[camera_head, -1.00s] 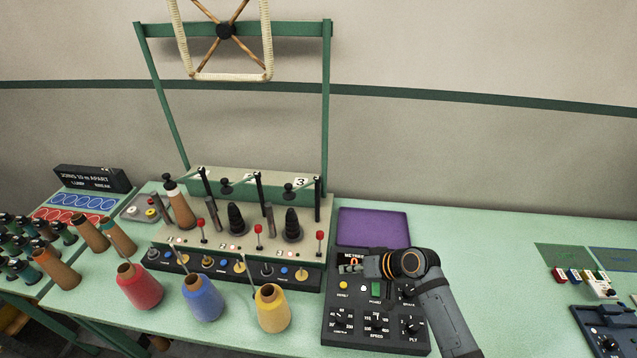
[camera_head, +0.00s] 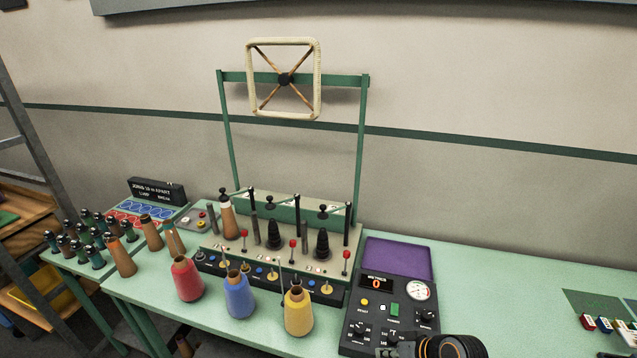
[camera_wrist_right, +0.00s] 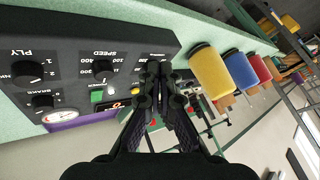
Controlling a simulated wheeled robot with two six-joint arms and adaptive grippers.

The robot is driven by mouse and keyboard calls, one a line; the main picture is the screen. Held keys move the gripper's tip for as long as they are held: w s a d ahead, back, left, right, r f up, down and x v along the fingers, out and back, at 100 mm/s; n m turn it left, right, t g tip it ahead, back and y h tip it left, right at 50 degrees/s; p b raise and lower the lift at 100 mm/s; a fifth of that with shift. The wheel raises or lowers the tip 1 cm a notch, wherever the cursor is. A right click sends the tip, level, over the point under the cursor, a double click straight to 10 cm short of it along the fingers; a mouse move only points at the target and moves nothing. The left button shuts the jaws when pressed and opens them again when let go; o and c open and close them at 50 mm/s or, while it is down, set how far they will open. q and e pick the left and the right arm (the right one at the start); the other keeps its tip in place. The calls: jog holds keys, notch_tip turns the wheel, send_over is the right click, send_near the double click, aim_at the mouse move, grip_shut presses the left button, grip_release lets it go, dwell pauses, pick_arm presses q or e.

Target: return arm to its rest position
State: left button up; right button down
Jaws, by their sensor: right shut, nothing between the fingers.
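My right gripper (camera_head: 404,349) shows at the bottom edge of the head view, in front of the black control panel (camera_head: 352,318). Its dark wrist with an orange ring is cut off by the frame edge. In the right wrist view the gripper (camera_wrist_right: 158,76) is shut with nothing between its fingers. The control panel (camera_wrist_right: 75,40) lies beyond the fingertips there, with its knobs, green button (camera_wrist_right: 97,97) and dial. My left gripper is in neither view.
Red (camera_head: 187,280), blue (camera_head: 239,296) and yellow (camera_head: 298,312) yarn cones stand before the green machine (camera_head: 285,225). A purple pad (camera_head: 398,257) lies behind the panel. The panel display reads 0.

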jog(key=s+d+r+g+h, duration=0.15)
jog(key=s+d+h, duration=0.5)
jog(key=s, duration=0.75)
jog(key=s+d+f+g+b, duration=0.1)
jog(key=d+f+b, duration=0.15)
jog(key=f, duration=1.25)
jog(key=s+d+f+b, duration=0.1)
jog(key=f+b, duration=0.2)
jog(key=f, duration=1.2)
pick_arm(q)
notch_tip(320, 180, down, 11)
jog(key=b, duration=0.5)
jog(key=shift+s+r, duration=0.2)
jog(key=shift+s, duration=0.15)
pick_arm(e)
jog(key=s+d+f+m+g, duration=0.1)
jog(key=s+f, duration=1.8)
jog(key=f, duration=0.3)
jog(key=shift+d, duration=0.25)
jog(key=shift+s+f+g, duration=0.1)
jog(key=shift+g, duration=0.15)
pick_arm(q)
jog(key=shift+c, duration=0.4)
